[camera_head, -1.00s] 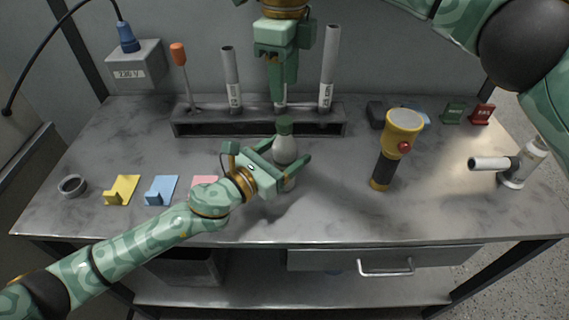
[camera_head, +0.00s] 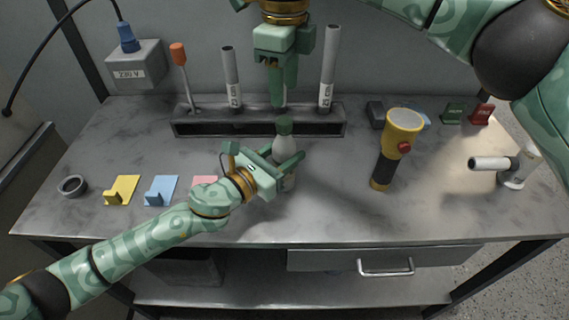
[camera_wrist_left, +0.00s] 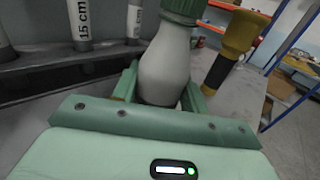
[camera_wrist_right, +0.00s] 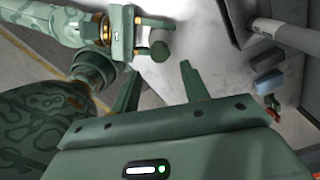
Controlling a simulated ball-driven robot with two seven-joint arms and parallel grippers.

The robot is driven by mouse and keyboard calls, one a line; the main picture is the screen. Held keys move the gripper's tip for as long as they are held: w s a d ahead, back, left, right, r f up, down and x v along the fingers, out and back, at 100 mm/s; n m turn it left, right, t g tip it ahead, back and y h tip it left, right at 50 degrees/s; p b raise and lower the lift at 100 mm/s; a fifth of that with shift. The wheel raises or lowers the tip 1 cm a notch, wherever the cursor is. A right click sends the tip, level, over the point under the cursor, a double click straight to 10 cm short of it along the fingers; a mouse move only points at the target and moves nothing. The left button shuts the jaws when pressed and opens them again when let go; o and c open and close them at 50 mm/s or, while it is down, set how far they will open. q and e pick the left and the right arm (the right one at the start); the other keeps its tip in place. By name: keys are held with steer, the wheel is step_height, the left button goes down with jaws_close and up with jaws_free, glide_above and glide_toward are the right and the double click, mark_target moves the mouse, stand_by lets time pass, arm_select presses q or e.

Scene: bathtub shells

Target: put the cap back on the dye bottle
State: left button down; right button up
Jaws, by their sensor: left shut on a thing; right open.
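The dye bottle (camera_head: 284,149) is pale and stands upright near the middle of the bench. Its green cap (camera_head: 284,125) sits at the top of the bottle; I cannot tell whether it is tight. The bottle and cap (camera_wrist_left: 184,8) also show in the left wrist view. My left gripper (camera_head: 288,158) is shut on the bottle's body, reaching in from the left. My right gripper (camera_head: 284,103) is open and empty, pointing down above and behind the bottle. In the right wrist view the cap's round top (camera_wrist_right: 159,50) shows beyond the fingers. The bottle's lower part is partly hidden.
A dark rack (camera_head: 190,128) with upright tubes and an orange-handled tool (camera_head: 179,60) stands behind. A yellow flashlight (camera_head: 397,140) stands to the right. Yellow (camera_head: 123,189) and blue (camera_head: 161,190) holders and a grey ring (camera_head: 72,186) lie left. The bench between bottle and flashlight is clear.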

mark_target(285, 120)
steer(key=shift+f, duration=3.6)
jaws_close()
steer(key=m, duration=0.6)
steer(key=shift+m, duration=0.3)
steer(key=m, duration=0.5)
steer(key=shift+m, duration=0.4)
steer(key=shift+o, duration=0.7)
jaws_free()
step_height(285, 120, up, 12)
